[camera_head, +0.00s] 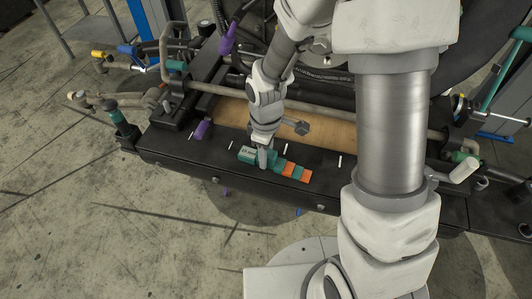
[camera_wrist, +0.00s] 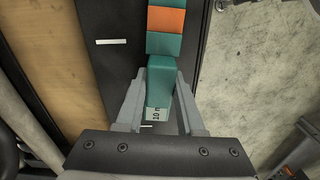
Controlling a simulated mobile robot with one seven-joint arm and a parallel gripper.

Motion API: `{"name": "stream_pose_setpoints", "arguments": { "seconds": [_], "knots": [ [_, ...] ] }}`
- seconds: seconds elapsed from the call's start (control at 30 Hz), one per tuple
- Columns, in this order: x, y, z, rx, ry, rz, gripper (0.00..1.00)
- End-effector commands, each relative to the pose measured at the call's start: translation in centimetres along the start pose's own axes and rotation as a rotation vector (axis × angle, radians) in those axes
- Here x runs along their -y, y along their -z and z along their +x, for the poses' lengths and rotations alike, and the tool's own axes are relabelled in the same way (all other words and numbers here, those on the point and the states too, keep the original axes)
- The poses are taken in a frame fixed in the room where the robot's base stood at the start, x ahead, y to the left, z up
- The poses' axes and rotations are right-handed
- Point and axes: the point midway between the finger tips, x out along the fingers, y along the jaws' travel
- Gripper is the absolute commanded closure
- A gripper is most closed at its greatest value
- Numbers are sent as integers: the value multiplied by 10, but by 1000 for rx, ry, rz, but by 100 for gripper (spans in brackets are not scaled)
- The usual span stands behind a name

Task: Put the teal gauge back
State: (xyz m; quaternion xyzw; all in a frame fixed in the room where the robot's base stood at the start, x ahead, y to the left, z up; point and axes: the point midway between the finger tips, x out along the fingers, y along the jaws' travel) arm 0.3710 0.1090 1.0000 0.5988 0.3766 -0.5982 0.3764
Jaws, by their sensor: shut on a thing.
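The teal gauge (camera_head: 247,155) is a block with a pale label at the black rail's front. In the wrist view the teal gauge (camera_wrist: 160,82) lies between the two fingers, its "10 m…" label partly cut off by the palm. My gripper (camera_head: 263,160) points down and is shut on it; the fingers of my gripper (camera_wrist: 160,92) press both sides. Orange and teal blocks (camera_head: 290,170) extend in line from its end. These blocks (camera_wrist: 165,22) also show in the wrist view; I cannot tell if they are joined to the gauge.
The black rail (camera_head: 190,152) carries small white marks and a purple piece (camera_head: 202,130). A tan board (camera_head: 320,132) lies behind, below a long pipe. Hoses and coloured caps crowd the left end. The concrete floor (camera_head: 90,220) in front is open.

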Motion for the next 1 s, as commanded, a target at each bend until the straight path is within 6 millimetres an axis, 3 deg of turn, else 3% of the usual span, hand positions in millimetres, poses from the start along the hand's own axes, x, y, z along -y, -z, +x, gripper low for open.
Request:
{"name": "stream_pose_setpoints", "arguments": {
  "seconds": [0.03, 0.07, 0.2, 0.63, 0.87, 1.0],
  "knots": [
    [0, 0, 3, 0, 0, 0, 100],
    [0, 0, 2, 0, 0, 0, 59],
    [0, 0, 2, 0, 0, 0, 34],
    [-1, 0, -4, -1, -2, 0, 33],
    [-2, 0, -40, -3, -5, 3, 33],
    [-3, 0, -73, -3, -6, 2, 33]
  ]
}}
